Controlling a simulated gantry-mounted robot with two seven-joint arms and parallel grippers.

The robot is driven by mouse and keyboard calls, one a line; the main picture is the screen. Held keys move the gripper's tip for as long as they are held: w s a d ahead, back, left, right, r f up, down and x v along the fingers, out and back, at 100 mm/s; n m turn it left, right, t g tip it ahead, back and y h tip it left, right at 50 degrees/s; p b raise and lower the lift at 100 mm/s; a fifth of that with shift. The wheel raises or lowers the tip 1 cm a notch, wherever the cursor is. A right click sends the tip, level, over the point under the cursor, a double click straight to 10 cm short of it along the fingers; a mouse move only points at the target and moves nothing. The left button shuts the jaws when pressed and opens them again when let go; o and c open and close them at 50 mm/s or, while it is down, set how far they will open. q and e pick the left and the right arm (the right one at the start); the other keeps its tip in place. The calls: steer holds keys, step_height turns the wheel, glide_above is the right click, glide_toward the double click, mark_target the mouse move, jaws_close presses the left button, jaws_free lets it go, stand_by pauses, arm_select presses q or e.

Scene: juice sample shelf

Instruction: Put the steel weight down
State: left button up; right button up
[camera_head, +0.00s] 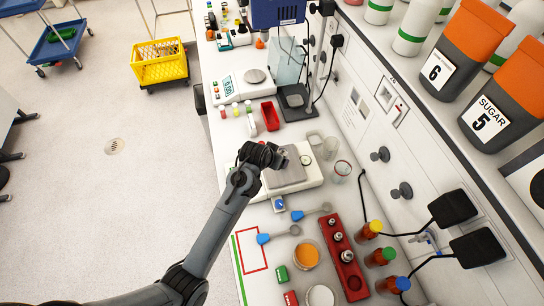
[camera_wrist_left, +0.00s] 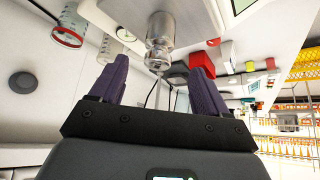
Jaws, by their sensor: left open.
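The steel weight (camera_wrist_left: 160,38) is a shiny knobbed cylinder. In the left wrist view it stands just beyond my left gripper (camera_wrist_left: 154,72), in line with the gap between the dark purple fingers. The gripper is open, and the fingers are apart from the weight. In the head view my left gripper (camera_head: 277,158) is over the pan of a white balance (camera_head: 308,182). It largely hides the weight there, and the weight appears to rest on the pan. My right gripper is not in view.
A red block (camera_head: 350,283) with several smaller weights stands nearer the front. Blue-handled spoons (camera_head: 280,235), an orange-filled dish (camera_head: 306,255) and a red outlined rectangle (camera_head: 265,268) lie left of it. Glasses (camera_head: 342,170) stand right of the balance.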

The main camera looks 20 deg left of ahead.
arm_select(q)
steer(key=s+r+g, duration=0.1)
steer(key=s, duration=1.5)
steer(key=s+a+r+m+g, duration=0.1)
steer(key=s+g, duration=0.1)
steer(key=s, duration=1.5)
steer(key=shift+s+a, duration=0.25)
steer(key=shift+a, duration=0.05)
